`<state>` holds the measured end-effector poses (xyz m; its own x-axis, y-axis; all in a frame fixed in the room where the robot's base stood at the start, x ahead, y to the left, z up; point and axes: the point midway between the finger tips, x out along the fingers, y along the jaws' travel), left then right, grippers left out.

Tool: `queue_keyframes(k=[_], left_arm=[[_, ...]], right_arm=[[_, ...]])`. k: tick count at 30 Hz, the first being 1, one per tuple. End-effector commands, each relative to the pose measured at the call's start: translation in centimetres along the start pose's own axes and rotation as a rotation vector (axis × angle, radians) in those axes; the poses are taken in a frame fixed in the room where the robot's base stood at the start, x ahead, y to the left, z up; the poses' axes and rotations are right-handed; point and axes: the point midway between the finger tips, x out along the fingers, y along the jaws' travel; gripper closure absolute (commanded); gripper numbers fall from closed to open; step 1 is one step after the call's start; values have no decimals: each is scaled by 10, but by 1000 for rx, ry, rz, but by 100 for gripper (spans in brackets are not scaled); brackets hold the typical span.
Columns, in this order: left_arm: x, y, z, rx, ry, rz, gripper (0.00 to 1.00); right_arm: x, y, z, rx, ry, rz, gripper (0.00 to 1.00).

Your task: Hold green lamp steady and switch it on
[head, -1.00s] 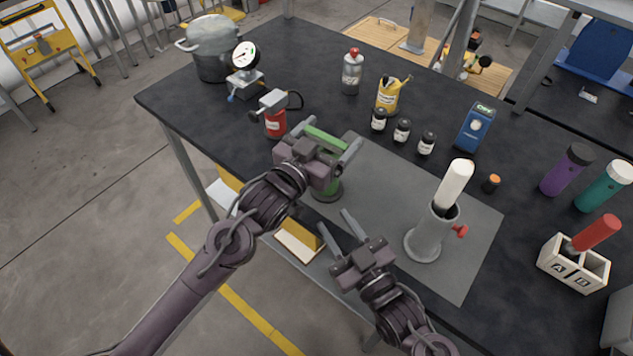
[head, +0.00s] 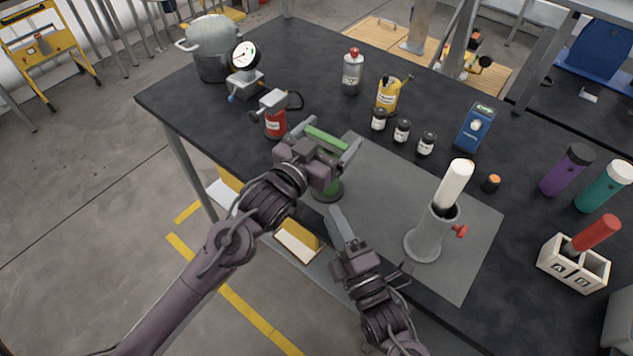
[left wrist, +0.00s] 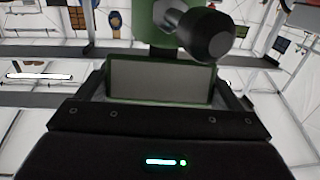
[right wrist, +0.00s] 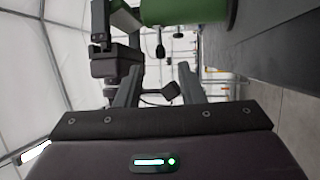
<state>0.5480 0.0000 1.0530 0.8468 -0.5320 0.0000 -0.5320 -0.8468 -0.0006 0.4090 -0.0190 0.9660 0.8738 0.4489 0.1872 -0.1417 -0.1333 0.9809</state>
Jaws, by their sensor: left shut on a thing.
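The green lamp (head: 326,137) stands upright near the left end of a grey mat, its base (head: 328,190) partly hidden by my left arm. My left gripper (head: 334,150) is shut on its upper part. In the left wrist view, a green-framed grey panel (left wrist: 160,80) lies between the fingers, with a dark round knob (left wrist: 205,35) above it. My right gripper (head: 340,225) is lower, at the table's front edge, apart from the lamp. In the right wrist view its fingers (right wrist: 158,90) are spread, and the lamp's green part (right wrist: 185,10) is at the top.
The grey mat (head: 385,185) also bears a grey holder (head: 426,240) with a white-topped tube, right of my right gripper. A red canister (head: 275,123) stands left of the lamp. Small dark jars (head: 402,132) stand behind the mat. The mat's middle is clear.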

Motion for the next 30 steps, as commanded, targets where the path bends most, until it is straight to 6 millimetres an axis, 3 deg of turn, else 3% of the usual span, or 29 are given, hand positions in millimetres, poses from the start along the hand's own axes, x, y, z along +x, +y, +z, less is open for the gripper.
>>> queue_keyframes(k=[6,12,18,26,30], left_arm=[[0,0,0,0,-1,1,47],[0,0,0,0,-1,0,47],[0,0,0,0,-1,0,47],[0,0,0,0,-1,0,47],[0,0,0,0,-1,0,47]], right_arm=[[47,1,1,1,-2,4,65],[77,1,0,1,-1,3,65],[90,0,0,2,0,0,65],[90,0,0,3,0,-1,65],[90,0,0,3,0,0,82]])
